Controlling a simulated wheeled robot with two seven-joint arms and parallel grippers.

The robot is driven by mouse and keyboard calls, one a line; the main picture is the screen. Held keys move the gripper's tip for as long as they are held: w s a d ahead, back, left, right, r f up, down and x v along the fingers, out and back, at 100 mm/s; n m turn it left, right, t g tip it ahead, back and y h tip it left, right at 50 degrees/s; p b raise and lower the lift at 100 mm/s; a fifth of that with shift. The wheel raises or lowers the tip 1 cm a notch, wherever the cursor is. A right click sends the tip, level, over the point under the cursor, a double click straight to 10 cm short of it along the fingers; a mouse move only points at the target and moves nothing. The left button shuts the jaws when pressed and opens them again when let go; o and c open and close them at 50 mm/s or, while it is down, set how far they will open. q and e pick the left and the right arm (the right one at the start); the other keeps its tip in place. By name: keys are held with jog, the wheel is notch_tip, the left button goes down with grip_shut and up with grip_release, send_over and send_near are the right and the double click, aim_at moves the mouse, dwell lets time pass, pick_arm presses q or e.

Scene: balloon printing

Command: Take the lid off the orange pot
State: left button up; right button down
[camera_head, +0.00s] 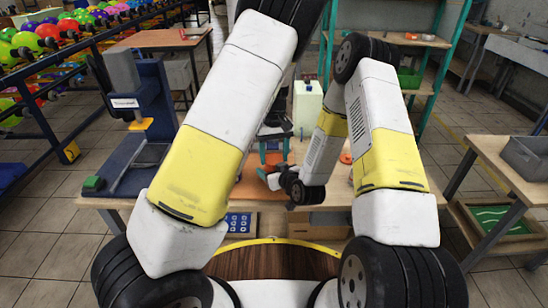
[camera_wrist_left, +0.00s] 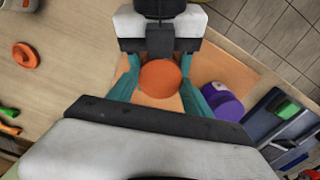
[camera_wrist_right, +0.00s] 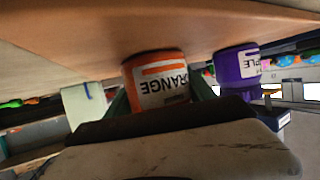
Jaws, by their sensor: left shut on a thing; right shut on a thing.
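The orange pot (camera_wrist_right: 158,85) shows in the right wrist view with its ORANGE label upside down, between the teal fingers of my right gripper (camera_wrist_right: 160,98). My right gripper is shut on the pot's body. In the left wrist view the round orange lid (camera_wrist_left: 160,77) is seen from above, between the teal fingers of my left gripper (camera_wrist_left: 160,90). My left gripper is shut on the lid. In the head view my left gripper (camera_head: 274,155) points down over the table and partly hides the pot. I cannot tell whether the lid is apart from the pot.
A purple pot (camera_wrist_left: 222,100) stands close beside the orange one. An orange-red round piece (camera_wrist_left: 25,55) lies on the wooden table, apart from the pots. A blue and grey device (camera_head: 135,150) stands at the table's left. A pale green container (camera_head: 307,105) stands behind the grippers.

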aim_at(274, 159)
pick_arm(q)
jog(key=shift+r, duration=0.65)
jog(key=shift+r, duration=2.05)
pick_arm(e)
jog(key=shift+c, duration=1.3)
grip_release()
